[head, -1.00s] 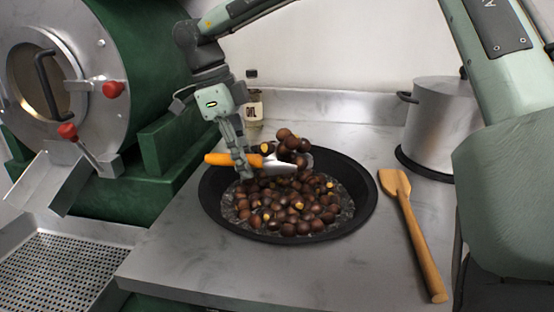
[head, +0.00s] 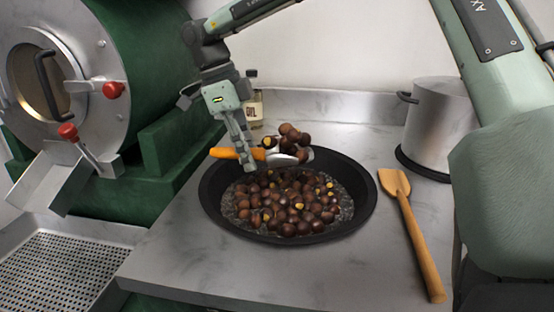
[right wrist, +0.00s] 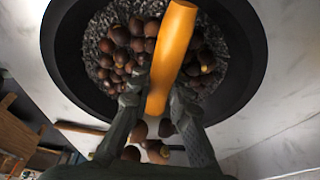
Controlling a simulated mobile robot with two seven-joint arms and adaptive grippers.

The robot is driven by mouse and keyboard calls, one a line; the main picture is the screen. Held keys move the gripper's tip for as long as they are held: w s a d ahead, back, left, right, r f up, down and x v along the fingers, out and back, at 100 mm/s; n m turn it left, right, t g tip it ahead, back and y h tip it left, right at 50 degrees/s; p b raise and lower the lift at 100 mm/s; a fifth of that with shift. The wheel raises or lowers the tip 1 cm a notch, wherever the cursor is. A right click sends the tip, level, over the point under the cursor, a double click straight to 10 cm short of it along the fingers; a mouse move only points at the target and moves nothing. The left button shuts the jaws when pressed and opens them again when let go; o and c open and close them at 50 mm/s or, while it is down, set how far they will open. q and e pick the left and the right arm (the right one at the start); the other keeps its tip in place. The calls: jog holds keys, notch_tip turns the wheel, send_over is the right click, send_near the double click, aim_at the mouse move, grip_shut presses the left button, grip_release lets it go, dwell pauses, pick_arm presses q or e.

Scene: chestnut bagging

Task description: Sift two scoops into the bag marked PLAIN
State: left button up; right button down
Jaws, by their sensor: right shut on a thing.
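My right gripper (head: 248,152) is shut on the orange handle (head: 228,153) of a metal scoop (head: 284,158). The handle also shows between the fingers in the right wrist view (right wrist: 172,55). The scoop is heaped with several brown chestnuts (head: 293,135) and is held over the back part of a wide black pan (head: 212,208). More chestnuts (head: 283,205), some with yellow cut marks, lie in the pan on a dark grainy bed. My left gripper is not in view. No bag and no PLAIN mark shows in these frames.
A wooden paddle (head: 418,245) lies right of the pan. A lidded metal pot (head: 441,120) stands at the back right, and a small jar (head: 254,108) behind the gripper. A green roaster (head: 150,60) and a perforated tray (head: 60,268) are at the left. The front counter is clear.

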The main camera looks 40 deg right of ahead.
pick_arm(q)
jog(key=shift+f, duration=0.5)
pick_arm(e)
jog(key=shift+s+a, duration=0.85)
jog(key=shift+a, duration=0.25)
jog(key=shift+d, duration=0.1)
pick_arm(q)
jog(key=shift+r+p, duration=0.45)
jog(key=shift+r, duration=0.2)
pick_arm(e)
jog(key=w+d, duration=0.3)
jog(key=shift+d, duration=0.35)
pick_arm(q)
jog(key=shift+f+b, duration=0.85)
pick_arm(e)
jog(key=s+a, duration=0.1)
jog(key=a, duration=0.1)
jog(key=s+a, duration=0.2)
jog(key=shift+d, duration=0.1)
